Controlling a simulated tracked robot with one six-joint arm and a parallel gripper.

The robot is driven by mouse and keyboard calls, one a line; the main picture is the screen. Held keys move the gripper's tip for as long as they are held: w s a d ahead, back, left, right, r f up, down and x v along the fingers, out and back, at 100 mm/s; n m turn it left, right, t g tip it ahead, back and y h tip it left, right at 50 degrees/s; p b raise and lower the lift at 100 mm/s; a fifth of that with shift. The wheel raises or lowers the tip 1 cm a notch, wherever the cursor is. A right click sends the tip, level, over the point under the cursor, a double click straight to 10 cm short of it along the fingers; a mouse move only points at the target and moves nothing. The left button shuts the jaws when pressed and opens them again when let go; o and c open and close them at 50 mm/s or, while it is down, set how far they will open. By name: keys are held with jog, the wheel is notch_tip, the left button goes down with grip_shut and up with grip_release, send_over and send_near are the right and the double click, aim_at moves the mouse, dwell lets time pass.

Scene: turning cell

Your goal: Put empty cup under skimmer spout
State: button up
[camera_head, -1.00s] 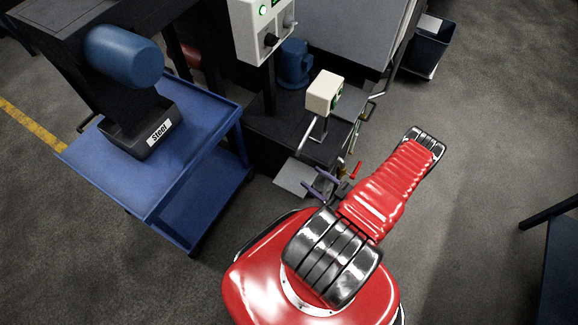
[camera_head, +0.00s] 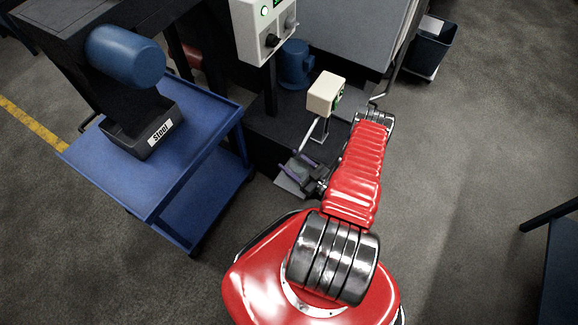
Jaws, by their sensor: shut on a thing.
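The skimmer (camera_head: 325,94) is a small cream box on a post, with a thin pale spout (camera_head: 307,133) slanting down to the left. My gripper (camera_head: 303,168), with dark, purple-edged fingers, is just below the spout's lower end. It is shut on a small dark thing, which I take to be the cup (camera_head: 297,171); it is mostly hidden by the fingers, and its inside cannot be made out. A pale grey plate (camera_head: 289,187) lies below the gripper. I cannot tell whether the cup touches the plate.
A blue cart (camera_head: 172,180) stands at the left, with a dark bin labelled "Steel" (camera_head: 142,145) on it. A control box (camera_head: 262,30) hangs above the dark machine base (camera_head: 265,150). A dark bin (camera_head: 430,48) stands at the back right.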

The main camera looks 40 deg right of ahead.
aim_at(293, 167)
jog(key=shift+w, duration=0.25)
jog(key=shift+w+a, duration=0.15)
jog(key=shift+w, duration=0.2)
jog(key=shift+s+f, duration=0.1)
jog(key=shift+f, duration=1.65)
jog(key=shift+f, duration=0.1)
jog(key=o, duration=0.8)
jog(key=shift+c, duration=0.2)
jog(key=s+d, duration=0.1)
jog(key=s, duration=1.1)
jog(key=shift+d, duration=0.4)
